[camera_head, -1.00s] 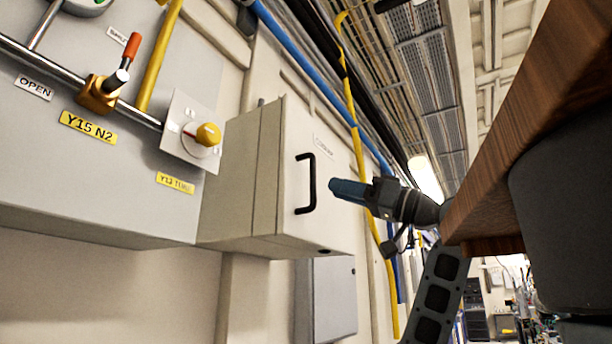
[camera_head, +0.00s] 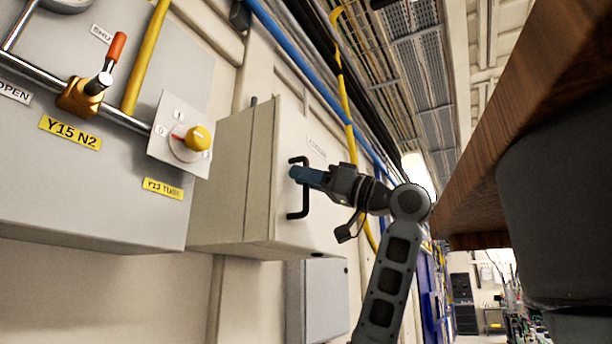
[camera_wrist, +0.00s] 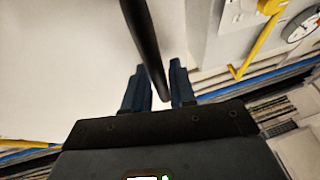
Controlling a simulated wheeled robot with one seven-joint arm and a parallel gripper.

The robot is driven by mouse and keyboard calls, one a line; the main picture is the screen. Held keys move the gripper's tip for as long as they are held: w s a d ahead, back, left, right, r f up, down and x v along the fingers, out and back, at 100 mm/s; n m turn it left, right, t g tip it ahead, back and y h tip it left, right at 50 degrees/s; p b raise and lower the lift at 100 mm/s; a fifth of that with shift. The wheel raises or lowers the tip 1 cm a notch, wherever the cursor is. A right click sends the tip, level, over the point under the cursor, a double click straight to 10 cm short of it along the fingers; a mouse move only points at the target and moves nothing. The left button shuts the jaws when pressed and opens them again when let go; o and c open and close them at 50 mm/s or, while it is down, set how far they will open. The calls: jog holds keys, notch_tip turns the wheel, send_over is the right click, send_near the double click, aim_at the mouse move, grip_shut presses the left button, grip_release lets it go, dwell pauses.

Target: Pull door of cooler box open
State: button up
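The cooler box (camera_head: 232,190) is a beige wall-mounted box. Its door (camera_head: 325,235) faces right and looks closed, with a black bar handle (camera_head: 292,213) on it. My gripper (camera_head: 298,174) is at the upper part of the handle in the head view. In the wrist view the handle (camera_wrist: 143,40) runs down between the two blue fingers of my gripper (camera_wrist: 160,85).
A grey panel (camera_head: 60,190) with a yellow knob (camera_head: 197,138) and an orange-handled valve (camera_head: 85,95) is left of the box. A smaller grey box (camera_head: 322,300) hangs below. A wooden slab (camera_head: 520,130) fills the upper right. Blue and yellow lines run behind.

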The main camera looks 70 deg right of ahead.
grip_shut()
jog(key=shift+s, duration=0.1)
dwell(0.4)
